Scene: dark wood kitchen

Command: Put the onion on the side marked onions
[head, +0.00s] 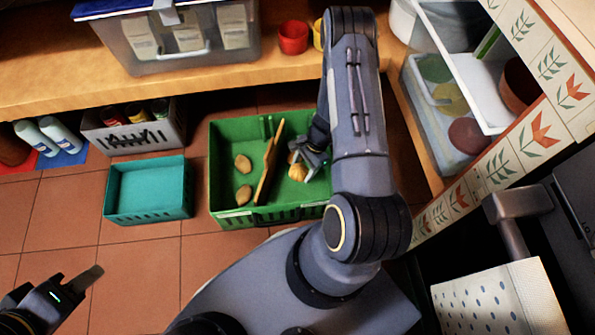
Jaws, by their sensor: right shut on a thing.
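A green crate (216,180) stands on the floor, split by an upright brown divider (268,170). Two tan, potato-like pieces (243,163) lie in its left compartment. The onion (297,171), golden brown, is in the right compartment area. My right gripper (307,168) reaches down into that side and is shut on the onion; I cannot tell whether it touches the crate floor. Part of the onion is hidden by the fingers. Pale labels on the crate's front are too small to read. My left gripper (88,281) is at the bottom left, away from the crate; its jaw opening is unclear.
A teal crate (145,190) stands left of the green crate, with a grey bin (130,138) behind it. A wooden shelf (200,82) runs behind with a clear tub (185,42) and red cup (293,37). Tiled floor lies clear at the left front.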

